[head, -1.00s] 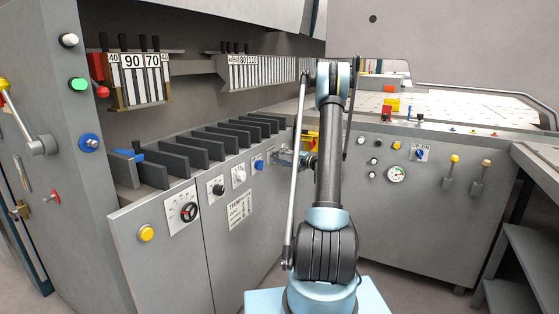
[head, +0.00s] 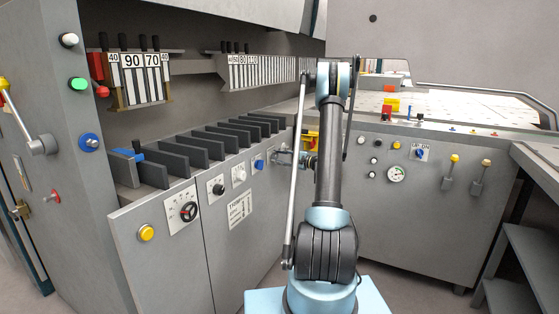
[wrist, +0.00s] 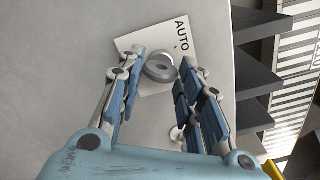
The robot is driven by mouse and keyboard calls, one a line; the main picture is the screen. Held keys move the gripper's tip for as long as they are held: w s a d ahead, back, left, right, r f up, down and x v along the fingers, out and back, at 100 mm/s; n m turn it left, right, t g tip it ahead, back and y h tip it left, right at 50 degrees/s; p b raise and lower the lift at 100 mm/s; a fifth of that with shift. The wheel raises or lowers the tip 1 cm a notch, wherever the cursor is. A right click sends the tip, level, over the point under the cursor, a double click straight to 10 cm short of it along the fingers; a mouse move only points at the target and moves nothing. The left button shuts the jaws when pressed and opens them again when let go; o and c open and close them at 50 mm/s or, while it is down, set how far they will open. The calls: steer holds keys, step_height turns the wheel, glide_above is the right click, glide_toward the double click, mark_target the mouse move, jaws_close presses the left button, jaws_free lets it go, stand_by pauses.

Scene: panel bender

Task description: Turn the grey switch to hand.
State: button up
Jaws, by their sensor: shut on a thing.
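The grey switch (wrist: 161,68) is a round grey knob on a white label plate (wrist: 180,35) in the wrist view. The plate's word AUTO shows, turned sideways; other writing is hidden, perhaps behind a finger. My gripper (wrist: 164,60) has one blue-padded finger on each side of the switch and is shut on it. In the head view, my gripper (head: 284,157) reaches the grey front panel right of the blue switch (head: 259,165). The grey switch cannot be made out there behind my gripper.
A small pale knob (wrist: 177,133) lies beside my right finger in the wrist view. Dark angled plates (wrist: 268,55) stand past the panel edge. In the head view, a black knob (head: 218,188) and red-marked dial (head: 188,211) sit farther left on the panel.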

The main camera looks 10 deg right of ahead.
steer(key=shift+f, duration=0.1)
steer(key=o, duration=1.1)
steer(key=shift+f, duration=0.1)
steer(key=shift+c, duration=0.2)
steer(key=shift+s+d, duration=0.25)
steer(key=shift+d, duration=0.2)
steer(key=v, duration=1.1)
steer(key=shift+a, duration=0.15)
